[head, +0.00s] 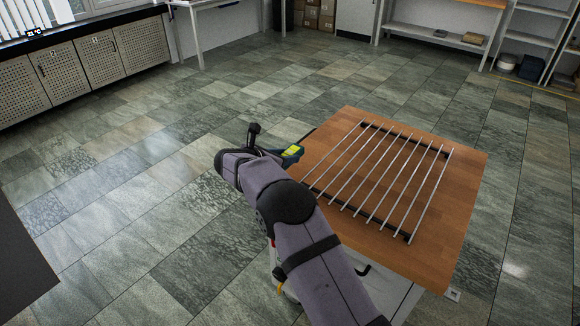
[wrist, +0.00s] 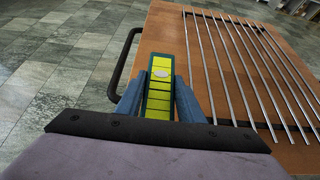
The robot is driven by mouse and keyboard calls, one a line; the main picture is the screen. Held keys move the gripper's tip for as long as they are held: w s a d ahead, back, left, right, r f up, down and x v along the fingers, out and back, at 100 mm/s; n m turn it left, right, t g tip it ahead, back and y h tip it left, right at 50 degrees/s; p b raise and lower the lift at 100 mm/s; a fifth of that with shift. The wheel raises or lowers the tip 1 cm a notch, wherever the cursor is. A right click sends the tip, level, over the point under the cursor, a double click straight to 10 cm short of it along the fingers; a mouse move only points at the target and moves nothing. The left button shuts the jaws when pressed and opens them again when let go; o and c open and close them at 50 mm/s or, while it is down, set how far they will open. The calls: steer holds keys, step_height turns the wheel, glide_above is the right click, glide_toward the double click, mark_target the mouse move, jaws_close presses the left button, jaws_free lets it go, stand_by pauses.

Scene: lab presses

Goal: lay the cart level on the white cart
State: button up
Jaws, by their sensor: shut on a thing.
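The cart level (wrist: 158,100) is a yellow-green block with dark cross lines and a pale round spot. My gripper (wrist: 160,78) is shut on it, with a blue finger on each side. In the head view the yellow level (head: 292,151) shows at the end of my arm, by my gripper (head: 290,154), near the left edge of the cart top. The white cart (head: 455,222) has a brown wooden top and a pale body below. I cannot tell whether the level touches the top. My arm hides part of the cart's near left side.
A rack of several metal rods (head: 380,178) on black bars covers much of the cart top. A wood strip is bare along the right edge. A black handle (wrist: 122,70) stands at the cart's left side. Perforated cabinets (head: 95,60) and shelves stand far off.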

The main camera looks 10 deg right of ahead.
steer(key=shift+f+p, duration=0.35)
steer(key=shift+f, duration=1.95)
steer(key=shift+f, duration=0.1)
steer(key=o, duration=1.2)
steer(key=b+v, duration=0.2)
steer(key=v, duration=1)
